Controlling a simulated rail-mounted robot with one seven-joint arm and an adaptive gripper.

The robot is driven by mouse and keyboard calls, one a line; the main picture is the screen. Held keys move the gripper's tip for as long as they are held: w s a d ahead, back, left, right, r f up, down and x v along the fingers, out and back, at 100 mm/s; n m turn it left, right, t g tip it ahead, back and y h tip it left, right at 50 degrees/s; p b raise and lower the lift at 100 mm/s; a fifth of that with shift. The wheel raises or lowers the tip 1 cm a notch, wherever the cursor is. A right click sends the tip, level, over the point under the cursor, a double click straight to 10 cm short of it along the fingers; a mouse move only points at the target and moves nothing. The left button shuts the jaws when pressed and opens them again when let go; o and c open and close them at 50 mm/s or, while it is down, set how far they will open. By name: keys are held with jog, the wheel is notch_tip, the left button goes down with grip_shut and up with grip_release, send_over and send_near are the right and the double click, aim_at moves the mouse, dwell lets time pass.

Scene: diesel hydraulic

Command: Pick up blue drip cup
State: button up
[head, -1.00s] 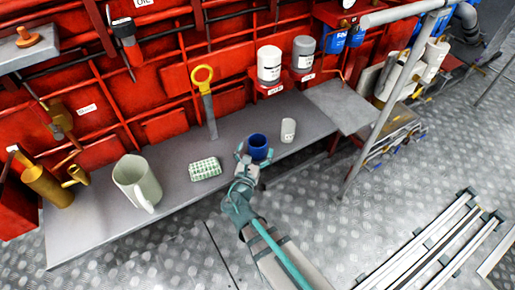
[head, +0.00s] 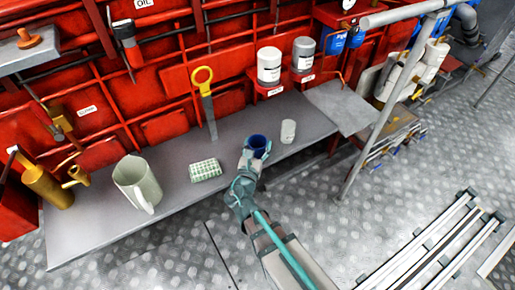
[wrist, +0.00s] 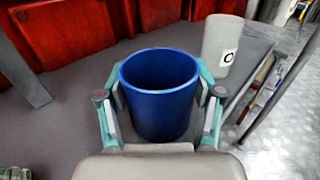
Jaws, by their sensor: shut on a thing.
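The blue drip cup (head: 258,142) is upright at the grey shelf (head: 108,224), near its front edge. In the wrist view the blue cup (wrist: 160,97) fills the middle, its open rim facing up. My gripper (head: 256,153) reaches it from the front. In the wrist view its fingers (wrist: 160,98) lie on both sides of the cup and are shut on it. I cannot tell whether the cup's base touches the shelf.
A white cup (head: 288,131) stands close to the right of the blue cup. A yellow-handled tool (head: 207,100) leans behind. A grey post (head: 385,115) rises at right.

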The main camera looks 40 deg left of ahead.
aim_at(258, 138)
jog(key=shift+r, duration=0.15)
jog(key=shift+r, duration=0.5)
notch_tip(258, 138, up, 2)
jog(key=shift+r, duration=0.15)
jog(key=s+d+r+p, duration=0.3)
jog(key=d+r+p, duration=0.1)
jog(key=r, duration=0.2)
jog(key=shift+s+d+r, duration=0.15)
jog(key=shift+d, duration=0.05)
jog(key=s+d+r+p, duration=0.3)
jog(key=s+d+p, duration=0.2)
jog(key=p, duration=1.3)
jog(key=shift+d+r+p, duration=0.15)
jog(key=shift+d+p, duration=0.2)
jog(key=shift+d, duration=0.5)
